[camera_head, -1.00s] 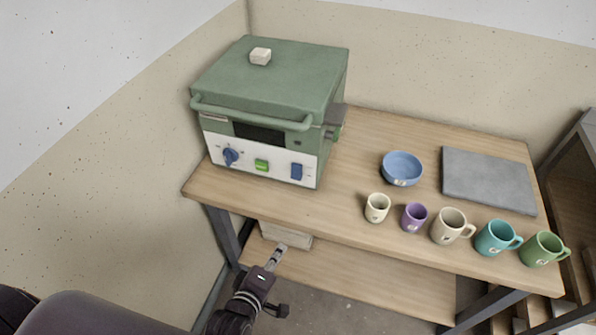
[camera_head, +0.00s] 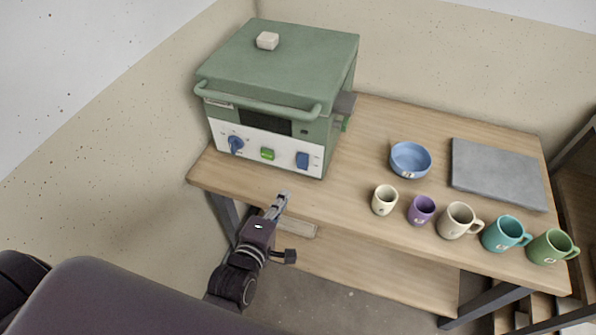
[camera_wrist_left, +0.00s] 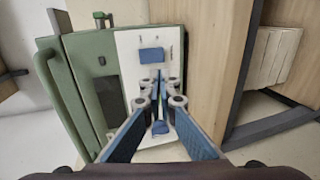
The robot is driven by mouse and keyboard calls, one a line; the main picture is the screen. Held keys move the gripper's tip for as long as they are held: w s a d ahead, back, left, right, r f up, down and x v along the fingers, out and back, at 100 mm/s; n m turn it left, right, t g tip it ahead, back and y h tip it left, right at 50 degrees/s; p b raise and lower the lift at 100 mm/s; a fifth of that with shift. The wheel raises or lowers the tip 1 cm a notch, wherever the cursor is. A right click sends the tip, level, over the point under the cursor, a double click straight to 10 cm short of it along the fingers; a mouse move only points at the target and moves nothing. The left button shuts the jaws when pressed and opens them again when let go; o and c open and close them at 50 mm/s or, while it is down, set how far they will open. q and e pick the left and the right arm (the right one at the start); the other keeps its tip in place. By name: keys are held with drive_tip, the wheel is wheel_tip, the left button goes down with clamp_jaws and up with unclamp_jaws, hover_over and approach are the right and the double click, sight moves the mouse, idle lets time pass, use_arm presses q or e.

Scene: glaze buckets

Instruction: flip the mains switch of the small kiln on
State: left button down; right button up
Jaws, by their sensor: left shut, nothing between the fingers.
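The small kiln (camera_head: 272,80) is a green box with a white front panel, standing on the left part of the wooden table. The panel carries a blue rotary knob (camera_head: 236,144), a green button (camera_head: 267,154) and a blue rocker-like switch (camera_head: 302,160). My left gripper (camera_head: 283,196) is shut and empty, below and in front of the panel at the table's front edge, apart from the kiln. In the left wrist view the kiln appears turned on its side, with the blue switch (camera_wrist_left: 151,55) beyond the fingertips (camera_wrist_left: 158,82). The fingers partly cover the panel. My right gripper is out of view.
On the table (camera_head: 345,205) stand a blue bowl (camera_head: 410,160), a grey slab (camera_head: 498,175), and a row of cups and mugs, the nearest a cream cup (camera_head: 384,199). A pale block (camera_head: 267,41) lies on the kiln lid. A handle bar (camera_head: 258,104) juts out above the panel.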

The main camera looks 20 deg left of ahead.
sight(301, 167)
use_arm(q)
drive_tip(key=p+x, duration=0.1)
drive_tip(key=x, duration=1)
drive_tip(key=shift+w+f, duration=0.1)
drive_tip(key=shift+w, duration=0.15)
drive_tip(key=shift+f, duration=0.1)
